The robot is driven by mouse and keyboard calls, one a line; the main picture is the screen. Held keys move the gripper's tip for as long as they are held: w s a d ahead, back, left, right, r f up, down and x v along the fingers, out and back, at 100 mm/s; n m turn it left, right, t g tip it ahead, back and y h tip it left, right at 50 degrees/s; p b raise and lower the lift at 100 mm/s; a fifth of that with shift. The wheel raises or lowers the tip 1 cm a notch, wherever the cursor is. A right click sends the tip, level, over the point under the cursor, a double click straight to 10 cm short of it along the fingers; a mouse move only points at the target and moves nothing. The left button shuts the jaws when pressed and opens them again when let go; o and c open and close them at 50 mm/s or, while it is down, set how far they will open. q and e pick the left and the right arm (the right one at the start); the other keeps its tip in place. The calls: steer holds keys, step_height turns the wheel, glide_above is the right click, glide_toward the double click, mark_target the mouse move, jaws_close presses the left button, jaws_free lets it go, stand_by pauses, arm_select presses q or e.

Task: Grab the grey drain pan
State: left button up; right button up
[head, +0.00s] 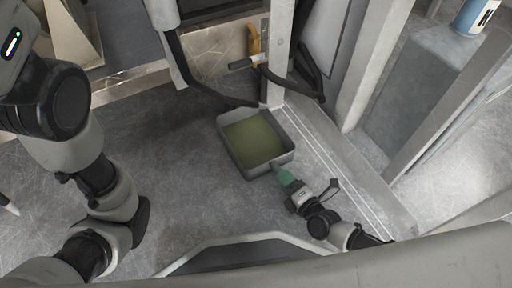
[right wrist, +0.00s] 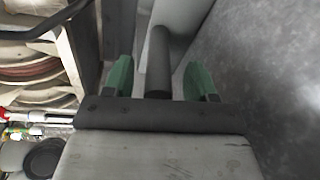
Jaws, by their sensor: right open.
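The grey drain pan (head: 228,151) lies on the floor in the middle of the head view, a square tray with greenish liquid in it. A short handle sticks out from its near corner towards my right gripper (head: 286,178). My right gripper is open, with its green fingertips at this handle. In the right wrist view, a dark round handle (right wrist: 158,65) lies between the two green fingers of the right gripper (right wrist: 160,82), with a gap on each side. My left arm shows at the left of the head view, but its gripper cannot be made out.
A grey upright post (head: 281,50) and a black hose (head: 205,87) stand just behind the pan. A yellow-handled tool (head: 254,42) hangs by the post. A blue and white container (head: 474,17) sits at the upper right. The floor left of the pan is clear.

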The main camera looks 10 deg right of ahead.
steer(key=shift+x, duration=0.9)
jaws_close()
steer(key=shift+r, duration=0.1)
